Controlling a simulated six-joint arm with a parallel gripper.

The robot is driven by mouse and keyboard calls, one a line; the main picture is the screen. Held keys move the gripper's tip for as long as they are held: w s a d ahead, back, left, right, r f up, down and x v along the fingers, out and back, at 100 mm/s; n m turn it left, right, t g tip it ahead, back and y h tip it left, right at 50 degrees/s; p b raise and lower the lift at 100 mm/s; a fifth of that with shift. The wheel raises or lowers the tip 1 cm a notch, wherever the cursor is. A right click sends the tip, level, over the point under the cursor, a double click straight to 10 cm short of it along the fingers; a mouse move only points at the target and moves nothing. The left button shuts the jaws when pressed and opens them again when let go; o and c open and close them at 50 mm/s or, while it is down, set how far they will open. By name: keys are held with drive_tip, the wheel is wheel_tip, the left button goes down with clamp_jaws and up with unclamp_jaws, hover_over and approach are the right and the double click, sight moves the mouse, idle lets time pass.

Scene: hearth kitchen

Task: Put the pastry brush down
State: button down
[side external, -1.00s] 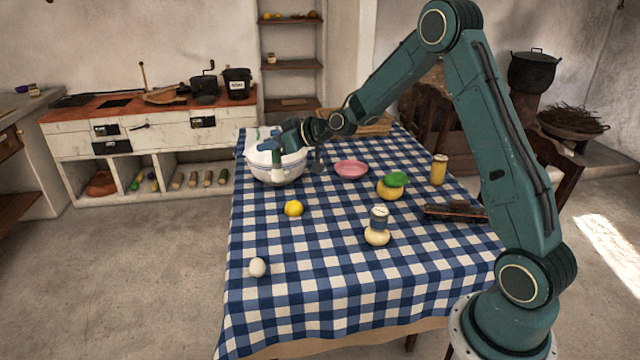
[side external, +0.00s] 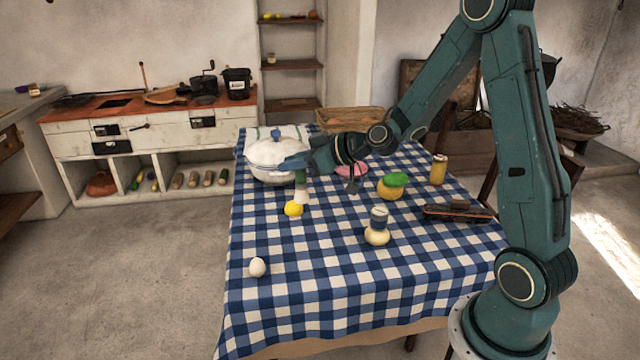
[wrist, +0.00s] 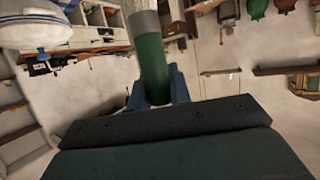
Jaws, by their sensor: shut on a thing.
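My gripper (side external: 298,163) is shut on the pastry brush, just right of the white lidded pot on the table. The brush has a green handle (side external: 300,178) and pale bristles that hang downward, close behind the yellow lemon (side external: 293,209) in the side view. I cannot tell whether the bristle tips touch the cloth. In the wrist view the green handle (wrist: 152,62) stands between the blue fingers of my gripper (wrist: 157,88), with a grey band and pale bristles at the top edge. The blue-and-white checked tablecloth (side external: 320,265) lies below.
The white pot (side external: 268,160) is close left of the brush. A pink dish (side external: 348,171), a yellow-green item (side external: 391,188), a yellow jar (side external: 439,170), a cream bottle (side external: 377,230) and a dark object (side external: 457,213) stand to the right. An egg (side external: 257,267) lies near the front left. The front cloth is clear.

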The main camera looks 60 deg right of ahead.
wheel_tip(320, 180, down, 16)
drive_tip(key=shift+f, duration=0.2)
idle(0.8)
drive_tip(key=shift+f, duration=1.75)
drive_tip(key=shift+f, duration=0.1)
drive_tip(key=c, duration=1.3)
unclamp_jaws()
drive_tip(key=v, duration=0.7)
drive_tip(key=shift+s+r, duration=0.2)
drive_tip(key=shift+s, duration=0.05)
